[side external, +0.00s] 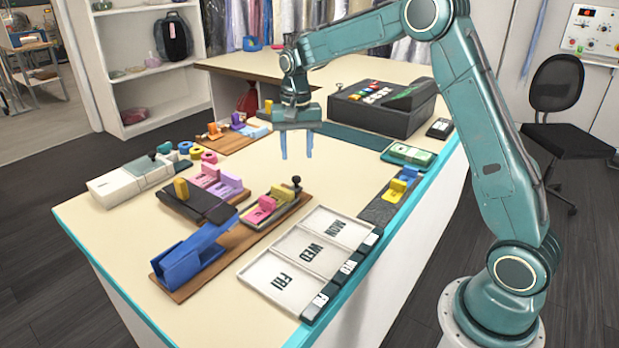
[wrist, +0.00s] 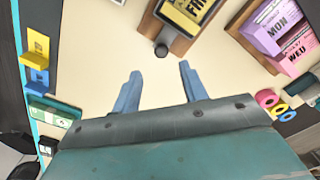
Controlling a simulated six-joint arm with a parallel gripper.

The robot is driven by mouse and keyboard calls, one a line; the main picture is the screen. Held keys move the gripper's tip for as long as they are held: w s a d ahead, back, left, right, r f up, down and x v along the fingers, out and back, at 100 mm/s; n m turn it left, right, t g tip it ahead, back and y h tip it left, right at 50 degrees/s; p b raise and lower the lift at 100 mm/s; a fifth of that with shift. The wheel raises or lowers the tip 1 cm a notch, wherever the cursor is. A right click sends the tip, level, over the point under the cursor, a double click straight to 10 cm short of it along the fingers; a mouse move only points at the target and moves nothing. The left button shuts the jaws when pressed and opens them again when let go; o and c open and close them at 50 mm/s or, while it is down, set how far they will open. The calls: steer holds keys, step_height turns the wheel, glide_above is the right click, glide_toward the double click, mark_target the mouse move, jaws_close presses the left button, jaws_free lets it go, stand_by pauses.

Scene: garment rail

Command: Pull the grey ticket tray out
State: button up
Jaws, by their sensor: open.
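The ticket tray (side external: 262,222), greyish inside a brown wooden surround, lies on the counter with pink and yellow tickets standing in it. A black knob (side external: 297,182) stands at its far end. In the wrist view, the tray (wrist: 166,28) is partly cut off at the top edge, a yellow ticket marked FRI lies in it, and its knob (wrist: 161,49) points toward me. My gripper (side external: 297,152) hangs above the counter, beyond the knob, fingers down, open and empty. In the wrist view, the gripper (wrist: 160,74) has the knob just ahead, between the lines of its fingertips, not touching.
A blue holder (side external: 190,258) on a wooden base sits at the tray's near end. White MON, WED and FRI trays (side external: 268,278) lie to the right. A cash register (side external: 382,105) stands behind. Counter below my gripper is clear.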

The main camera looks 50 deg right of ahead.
step_height(320, 180, up, 7)
steer(key=shift+r, duration=0.2)
stand_by(0.5)
steer(key=s+a+r+n+t, duration=0.1)
steer(key=s+a+r+n, duration=0.2)
steer(key=s, duration=0.5)
steer(key=s+a+r+n+t, duration=0.1)
steer(key=s+a+r+t, duration=0.2)
steer(key=s, duration=0.5)
steer(key=s+a+f+n, duration=0.1)
steer(key=s+a+n, duration=0.1)
steer(key=s, duration=0.6)
steer(key=s+a+f+n+t, duration=0.1)
steer(key=s+f+n, duration=0.1)
steer(key=s, duration=0.5)
steer(key=shift+s+a+f+n+t, duration=0.3)
steer(key=shift+s+a+n, duration=0.05)
steer(key=shift+n, duration=0.15)
